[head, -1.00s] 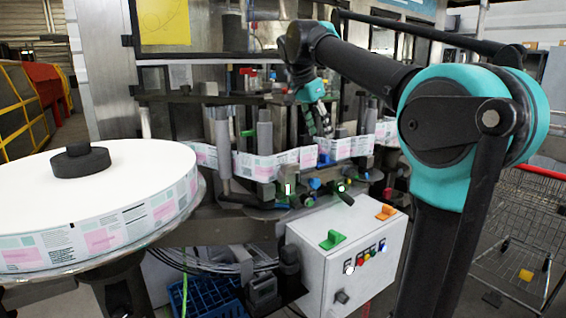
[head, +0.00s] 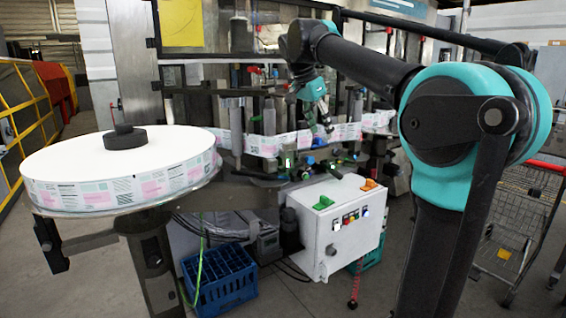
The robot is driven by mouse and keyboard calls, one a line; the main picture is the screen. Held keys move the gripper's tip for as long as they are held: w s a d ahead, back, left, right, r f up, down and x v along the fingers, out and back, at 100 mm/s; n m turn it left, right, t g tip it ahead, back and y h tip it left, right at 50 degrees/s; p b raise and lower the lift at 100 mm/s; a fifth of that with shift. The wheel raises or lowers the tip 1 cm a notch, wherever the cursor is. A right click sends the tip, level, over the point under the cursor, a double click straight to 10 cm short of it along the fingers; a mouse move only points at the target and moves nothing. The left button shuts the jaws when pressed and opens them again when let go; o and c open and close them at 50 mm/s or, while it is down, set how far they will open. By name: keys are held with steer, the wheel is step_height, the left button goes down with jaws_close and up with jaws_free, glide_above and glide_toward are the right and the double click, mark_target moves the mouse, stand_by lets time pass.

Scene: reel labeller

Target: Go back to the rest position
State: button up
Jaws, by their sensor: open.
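My gripper (head: 318,117) hangs from the end of my arm (head: 370,65) in the head view, pointing down in front of the labelling machine. It is small in the picture and no object shows in it. The label strip (head: 262,145) runs across the machine behind and below the gripper. I cannot tell how far the gripper is from the strip. The large label reel (head: 120,170) lies flat at the left, with a black hub (head: 123,138) on top.
A white control box (head: 335,228) with coloured buttons stands below the machine. A blue crate (head: 220,280) is on the floor left of it. A wire shopping cart (head: 515,225) stands at the right. Yellow-railed fencing (head: 30,110) is at the far left. Floor shows between.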

steer(key=s+d+f+n+y, duration=0.1)
steer(key=s+d+f+n, duration=0.15)
steer(key=f, duration=0.55)
steer(key=s+d+f+n, duration=0.1)
steer(key=s+f, duration=0.2)
steer(key=f, duration=0.5)
steer(key=s+d+f+n+y, duration=0.1)
steer(key=s+d+f+n, duration=0.15)
steer(key=f, duration=0.55)
steer(key=s+d+f+n+t+y, duration=0.1)
steer(key=s+f+n, duration=0.4)
steer(key=s+f, duration=1.1)
step_height(320, 180, down, 3)
steer(key=shift+s+d+r+t+y, duration=0.1)
steer(key=shift+s+d+t+y, duration=0.2)
steer(key=shift+d+t, duration=0.15)
